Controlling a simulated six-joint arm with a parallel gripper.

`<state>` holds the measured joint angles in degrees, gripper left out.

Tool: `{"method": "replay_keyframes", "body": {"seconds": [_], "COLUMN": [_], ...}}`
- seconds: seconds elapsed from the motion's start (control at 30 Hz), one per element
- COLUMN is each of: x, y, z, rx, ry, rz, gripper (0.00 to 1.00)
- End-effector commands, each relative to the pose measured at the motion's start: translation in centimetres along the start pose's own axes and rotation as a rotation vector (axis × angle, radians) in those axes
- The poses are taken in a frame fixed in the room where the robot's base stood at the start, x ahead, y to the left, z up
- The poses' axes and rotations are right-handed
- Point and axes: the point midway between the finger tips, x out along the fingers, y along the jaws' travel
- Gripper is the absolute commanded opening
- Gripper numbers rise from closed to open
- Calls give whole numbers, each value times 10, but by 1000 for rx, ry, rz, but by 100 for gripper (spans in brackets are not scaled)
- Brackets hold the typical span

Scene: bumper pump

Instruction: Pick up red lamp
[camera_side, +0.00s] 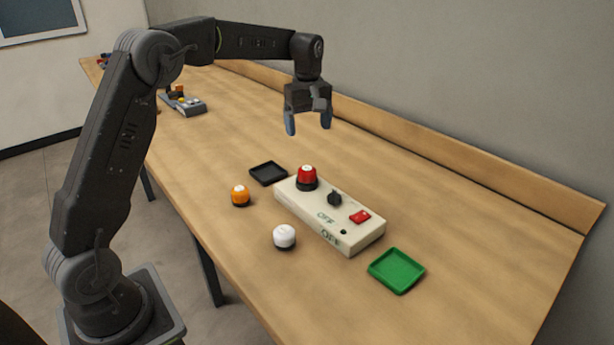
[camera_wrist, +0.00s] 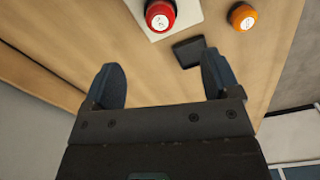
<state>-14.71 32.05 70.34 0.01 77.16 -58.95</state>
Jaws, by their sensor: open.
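The red lamp (camera_side: 307,175) stands upright on a black base at the back left end of the cream box (camera_side: 357,238). In the wrist view the red lamp (camera_wrist: 160,15) shows at the top, ahead of the fingertips, on a corner of the cream box (camera_wrist: 190,12). My gripper (camera_side: 308,125) is open, empty and pointing down, high above the table and clear of the lamp. In the wrist view my gripper (camera_wrist: 163,78) has its two fingers wide apart with nothing between them.
An orange lamp (camera_side: 240,194) and a white lamp (camera_side: 284,237) stand in front of the box. A black tray (camera_side: 268,173) lies behind the orange lamp, and a green tray (camera_side: 397,271) lies right of the box. A black knob (camera_side: 335,198) and red switch (camera_side: 360,216) top the box.

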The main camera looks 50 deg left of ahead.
Motion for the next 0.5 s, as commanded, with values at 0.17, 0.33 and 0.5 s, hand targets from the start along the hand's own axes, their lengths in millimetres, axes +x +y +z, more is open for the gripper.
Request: {"method": "replay_keyframes", "body": {"seconds": [0.17,0.33,0.5], "x": [18,50,79], "y": [3,2,2], "z": [-5,-4,-4], "rx": [-27,-25,-24], "ry": [-7,-7,-6], "rz": [-12,-11,-10], "gripper": [83,83,83]}}
